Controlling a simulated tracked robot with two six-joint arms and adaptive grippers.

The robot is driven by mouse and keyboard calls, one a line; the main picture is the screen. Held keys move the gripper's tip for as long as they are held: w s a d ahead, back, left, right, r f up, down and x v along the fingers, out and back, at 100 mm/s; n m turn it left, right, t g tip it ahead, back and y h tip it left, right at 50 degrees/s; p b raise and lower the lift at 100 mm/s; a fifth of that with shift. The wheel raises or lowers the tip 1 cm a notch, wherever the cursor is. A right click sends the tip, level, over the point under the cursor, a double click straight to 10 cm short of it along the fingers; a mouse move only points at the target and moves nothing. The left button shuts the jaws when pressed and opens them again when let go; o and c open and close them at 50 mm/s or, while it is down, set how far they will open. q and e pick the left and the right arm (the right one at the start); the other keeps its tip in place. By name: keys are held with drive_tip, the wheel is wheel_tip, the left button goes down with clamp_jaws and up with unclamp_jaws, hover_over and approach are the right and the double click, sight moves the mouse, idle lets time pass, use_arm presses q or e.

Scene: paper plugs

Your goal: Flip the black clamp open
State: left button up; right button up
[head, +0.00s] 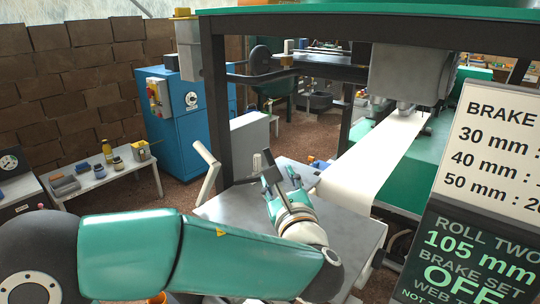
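My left arm reaches in from the lower left, and its wrist bends back up over a grey metal table (235,207). My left gripper (282,182) is at the end of this wrist, low over the table and pointing away from me. A small dark upright piece (268,157) stands at the gripper's far left side. I cannot tell whether it is the black clamp or part of the gripper. The fingertips are too small and overlapped to show what lies between them. My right gripper is not in view.
A white lever (207,172) leans at the table's left edge. A white paper web (375,165) runs down from rollers on the right. A sign and a display (465,250) block the lower right.

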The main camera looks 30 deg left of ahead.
sight(270, 159)
use_arm(q)
drive_tip(key=p+x, duration=0.1)
drive_tip(key=x, duration=0.9)
drive_tip(key=shift+w+a, duration=0.15)
drive_tip(key=shift+a, duration=0.05)
clamp_jaws()
